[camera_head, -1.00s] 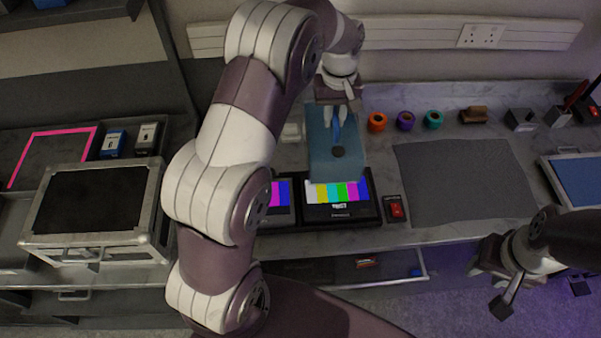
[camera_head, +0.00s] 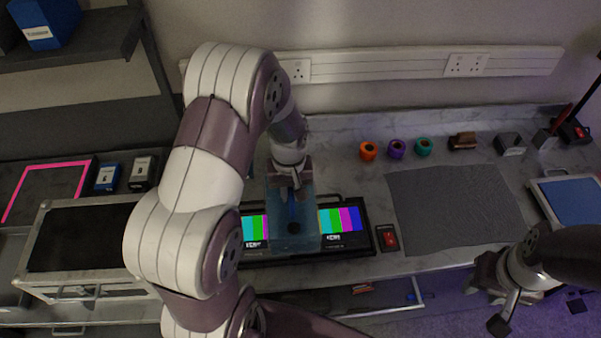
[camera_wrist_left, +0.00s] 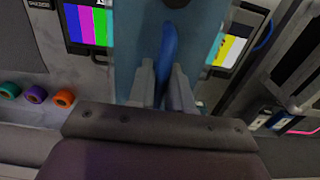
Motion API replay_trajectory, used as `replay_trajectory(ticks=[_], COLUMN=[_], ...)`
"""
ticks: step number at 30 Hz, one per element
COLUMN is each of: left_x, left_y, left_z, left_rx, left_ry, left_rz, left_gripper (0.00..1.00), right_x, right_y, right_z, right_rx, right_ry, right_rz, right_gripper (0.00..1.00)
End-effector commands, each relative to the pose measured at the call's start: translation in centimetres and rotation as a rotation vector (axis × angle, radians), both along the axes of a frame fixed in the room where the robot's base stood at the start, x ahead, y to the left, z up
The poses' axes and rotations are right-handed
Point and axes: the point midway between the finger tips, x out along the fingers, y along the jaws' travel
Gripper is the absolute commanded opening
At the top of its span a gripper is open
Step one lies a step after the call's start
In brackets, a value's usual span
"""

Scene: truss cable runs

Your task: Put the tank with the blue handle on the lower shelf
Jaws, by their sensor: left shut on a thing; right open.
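The tank (camera_head: 309,234) is a translucent blue box with a blue handle (camera_wrist_left: 167,48). My left gripper (camera_head: 291,192) is shut on the handle, and its fingers grip it from both sides in the left wrist view (camera_wrist_left: 165,90). The tank hangs in front of the colour-bar monitors; its clearance above the bench is hard to judge. At the left, a dark shelf unit has an upper board (camera_head: 95,40) and a lower surface with a pink outline (camera_head: 48,166). My right gripper (camera_head: 500,290) is open and empty at the lower right.
A metal-edged case (camera_head: 75,240) stands in front of the pink-outlined area, with two small boxes (camera_head: 125,175) beside it. A blue box (camera_head: 48,22) is on the upper board. Tape rolls (camera_head: 396,149) and a grey mat (camera_head: 450,207) lie to the right.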

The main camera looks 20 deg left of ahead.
Motion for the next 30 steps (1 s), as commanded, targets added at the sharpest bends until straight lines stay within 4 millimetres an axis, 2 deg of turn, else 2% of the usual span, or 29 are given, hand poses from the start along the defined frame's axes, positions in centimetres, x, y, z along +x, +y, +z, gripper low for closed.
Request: replay_trajectory(ticks=[4, 9, 21, 22, 24, 30], left_x=[-0.1, 0.0, 0.1, 0.0, 0.0, -0.1], left_y=[0.0, 0.0, 0.0, 0.0, 0.0, 0.0], left_z=[-1.7, -3.7, -4.4, -4.4, -4.4, -4.4], left_rx=[0.0, 0.0, 0.0, 0.0, 0.0, 0.0], left_ry=[0.002, -0.002, -0.004, 0.0, 0.0, 0.0], left_rz=[0.0, 0.0, 0.0, 0.0, 0.0, 0.0], left_gripper=[0.0, 0.0, 0.0, 0.29, 0.45, 0.45], right_x=[0.0, 0.0, 0.0, 0.0, 0.0, 0.0], right_y=[0.0, 0.0, 0.0, 0.0, 0.0, 0.0], right_z=[1.2, 1.7, 1.2, 1.3, 1.3, 1.3], right_rx=[0.0, 0.0, 0.0, 0.0, 0.0, 0.0], right_ry=[0.0, 0.0, 0.0, 0.0, 0.0, 0.0], right_rz=[0.0, 0.0, 0.0, 0.0, 0.0, 0.0], right_gripper=[0.43, 0.43, 0.43, 0.43, 0.43, 0.43])
